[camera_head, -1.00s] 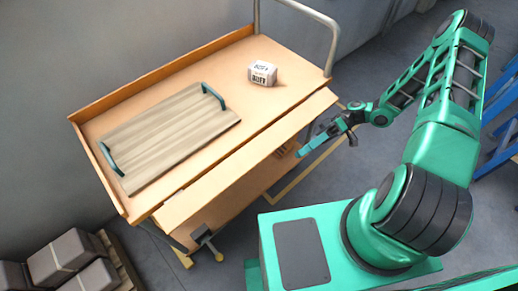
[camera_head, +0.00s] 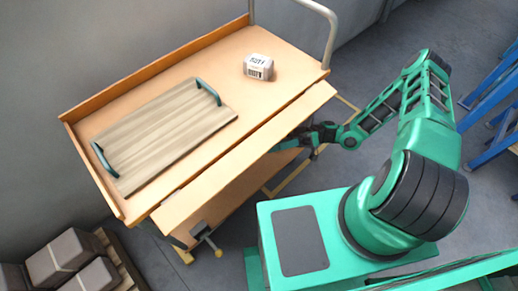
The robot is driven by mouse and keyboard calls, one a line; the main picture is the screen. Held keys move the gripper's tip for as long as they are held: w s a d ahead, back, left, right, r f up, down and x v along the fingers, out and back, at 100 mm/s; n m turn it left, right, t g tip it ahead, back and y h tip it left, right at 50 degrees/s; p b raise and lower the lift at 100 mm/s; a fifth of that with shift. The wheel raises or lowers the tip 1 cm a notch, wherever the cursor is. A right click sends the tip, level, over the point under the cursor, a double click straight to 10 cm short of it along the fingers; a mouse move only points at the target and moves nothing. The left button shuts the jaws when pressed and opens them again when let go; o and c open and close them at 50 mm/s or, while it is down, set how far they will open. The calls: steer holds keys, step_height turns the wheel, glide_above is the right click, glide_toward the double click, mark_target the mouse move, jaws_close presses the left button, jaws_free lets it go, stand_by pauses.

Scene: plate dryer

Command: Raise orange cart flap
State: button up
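The orange cart (camera_head: 83,118) stands left of centre with its flap (camera_head: 248,147) along the front long edge. The flap is a long, narrow orange panel, angled outward and downward from the tabletop. My gripper (camera_head: 284,145) is at the right half of the flap, low at its outer edge. Its fingertips are partly hidden beneath the flap, so I cannot tell whether they touch it or are open or shut.
A wooden board with teal handles (camera_head: 165,135) and a small white box (camera_head: 258,67) lie on the cart top. A metal latch or bracket (camera_head: 203,233) juts out at the cart's lower front corner. Grey blocks (camera_head: 62,257) sit at lower left; blue frames (camera_head: 490,95) stand at right.

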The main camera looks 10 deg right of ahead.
mark_target(259, 152)
steer(key=shift+x, duration=2.6)
steer(key=shift+c, duration=0.6)
jaws_close()
